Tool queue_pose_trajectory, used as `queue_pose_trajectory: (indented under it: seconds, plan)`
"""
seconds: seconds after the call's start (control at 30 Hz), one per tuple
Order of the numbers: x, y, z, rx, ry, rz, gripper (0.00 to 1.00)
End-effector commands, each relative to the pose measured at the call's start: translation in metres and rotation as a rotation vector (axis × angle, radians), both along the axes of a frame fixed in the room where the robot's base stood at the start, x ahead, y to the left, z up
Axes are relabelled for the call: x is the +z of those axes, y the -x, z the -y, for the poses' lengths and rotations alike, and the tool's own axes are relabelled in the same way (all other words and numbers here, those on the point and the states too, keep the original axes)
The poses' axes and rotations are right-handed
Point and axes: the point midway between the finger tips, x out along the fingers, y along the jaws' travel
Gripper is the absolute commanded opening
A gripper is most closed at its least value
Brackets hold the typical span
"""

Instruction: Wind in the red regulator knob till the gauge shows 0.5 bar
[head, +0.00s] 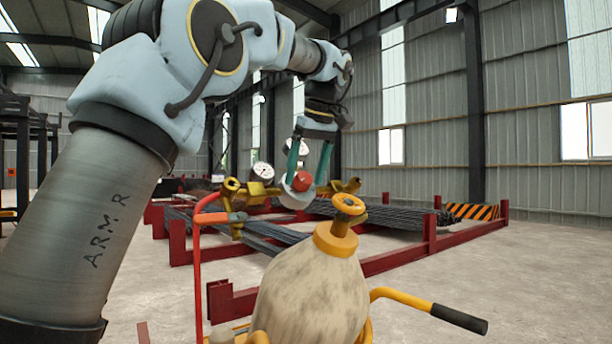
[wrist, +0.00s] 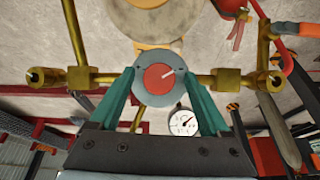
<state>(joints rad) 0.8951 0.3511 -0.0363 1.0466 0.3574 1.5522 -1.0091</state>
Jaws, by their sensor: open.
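The red regulator knob (head: 301,181) sits on the front of a round grey body between brass fittings. In the wrist view, the knob (wrist: 159,78) faces the camera, with a white mark towards its upper right. My gripper (wrist: 159,75) is open, its two teal fingers on either side of the knob and grey body. I cannot tell whether they touch the body. A white-faced gauge (head: 262,171) stands left of the knob in the head view. Another gauge (head: 302,147) is partly hidden behind the fingers. In the wrist view one gauge (wrist: 184,121) shows its needle, but its scale is too small to read.
A pale gas cylinder (head: 312,300) with a yellow valve wheel (head: 348,204) stands in front of the regulator. A trolley handle (head: 459,318) sticks out to the right. A red hose (head: 197,270) hangs at left. Red racks (head: 445,238) with rebar lie behind; the floor at right is clear.

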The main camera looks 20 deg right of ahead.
Motion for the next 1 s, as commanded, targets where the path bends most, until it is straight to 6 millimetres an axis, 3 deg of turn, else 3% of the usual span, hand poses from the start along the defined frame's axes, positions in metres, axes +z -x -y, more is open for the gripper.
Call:
queue_pose_trajectory:
  seconds: [0.27,1.0]
  plan:
    - [-0.0011,-0.0004,0.0000,0.000,0.000,0.000,0.80]
    - [-0.0010,-0.0003,0.0001,-0.001,0.000,0.000,0.00]
